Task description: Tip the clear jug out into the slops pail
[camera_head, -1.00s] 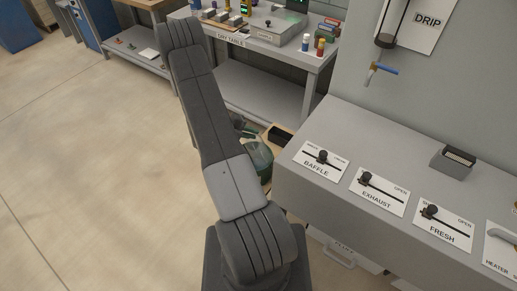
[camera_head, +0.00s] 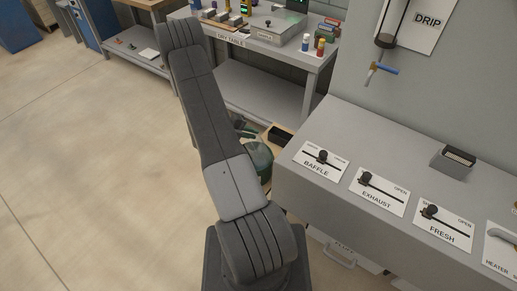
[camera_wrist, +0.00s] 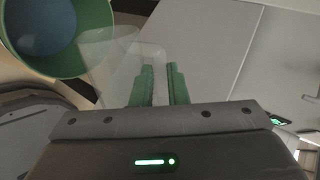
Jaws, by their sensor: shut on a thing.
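The clear jug (camera_wrist: 122,58) shows as a faint transparent shape in the wrist view, just left of and beyond my green fingers. My gripper (camera_wrist: 161,82) is shut on it. The part between the fingers is hard to make out. The slops pail (camera_wrist: 82,62) is green, with bluish contents, at the top left of the wrist view. The jug's left edge overlaps the pail's rim in that view. The jug's tilt and contents are unclear. In the head view the pail (camera_head: 261,160) is partly hidden behind my arm, low beside the grey bench.
The grey bench (camera_head: 310,185) with slider panels stands close right of my arm. A dark-topped box (camera_head: 280,135) sits behind the pail. The dry table (camera_head: 262,92) stands at the back. Open floor (camera_head: 90,170) lies on the left.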

